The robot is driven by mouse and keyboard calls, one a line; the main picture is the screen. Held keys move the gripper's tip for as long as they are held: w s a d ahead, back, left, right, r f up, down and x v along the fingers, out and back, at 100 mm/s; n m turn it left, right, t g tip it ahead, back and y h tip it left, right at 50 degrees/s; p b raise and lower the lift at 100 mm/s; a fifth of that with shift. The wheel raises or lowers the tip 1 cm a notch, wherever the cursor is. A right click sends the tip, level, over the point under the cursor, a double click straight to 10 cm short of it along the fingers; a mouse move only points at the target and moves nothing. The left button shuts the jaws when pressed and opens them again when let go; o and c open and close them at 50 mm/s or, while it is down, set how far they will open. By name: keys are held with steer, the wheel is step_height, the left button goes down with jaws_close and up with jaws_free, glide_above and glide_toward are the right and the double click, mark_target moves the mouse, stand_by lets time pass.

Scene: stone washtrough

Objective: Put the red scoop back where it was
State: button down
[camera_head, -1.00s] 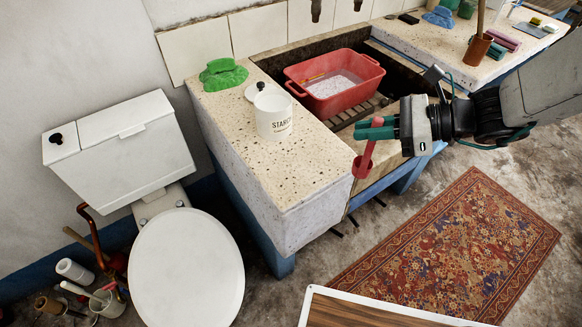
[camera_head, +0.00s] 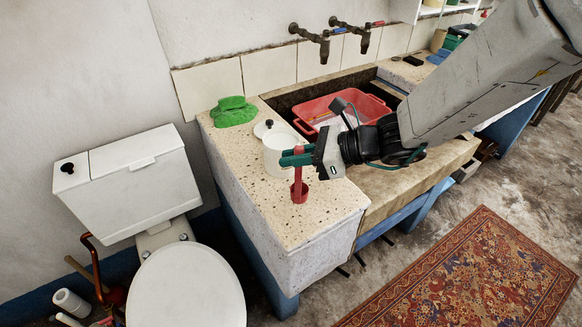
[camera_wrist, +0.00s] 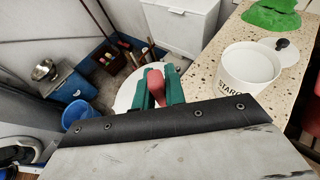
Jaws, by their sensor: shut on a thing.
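My gripper (camera_head: 297,156) is shut on the red scoop (camera_head: 298,186) by its handle, with the scoop hanging upright, its cup down. In the head view the scoop's cup shows over the front part of the speckled stone counter (camera_head: 262,205); whether it touches the counter I cannot tell. In the wrist view the red handle end (camera_wrist: 154,84) sits between the green fingers. The white starch canister (camera_head: 276,155) stands open just behind my gripper, partly hidden by it. It also shows in the wrist view (camera_wrist: 245,85), right of the gripper.
The canister's lid (camera_head: 264,128) lies behind it on the counter. A green cloth (camera_head: 232,111) lies at the back left. A red basin (camera_head: 372,102) sits in the trough to the right. A toilet (camera_head: 188,285) stands left of the counter. The counter's front left is clear.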

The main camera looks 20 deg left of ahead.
steer(key=shift+f, duration=1.8)
steer(key=c, duration=1.5)
jaws_free()
steer(key=shift+o, duration=0.2)
steer(key=shift+w+d+r, duration=0.1)
steer(key=shift+d+r, duration=0.2)
steer(key=shift+d, duration=0.05)
steer(key=v, duration=1.1)
steer(key=shift+d, duration=0.15)
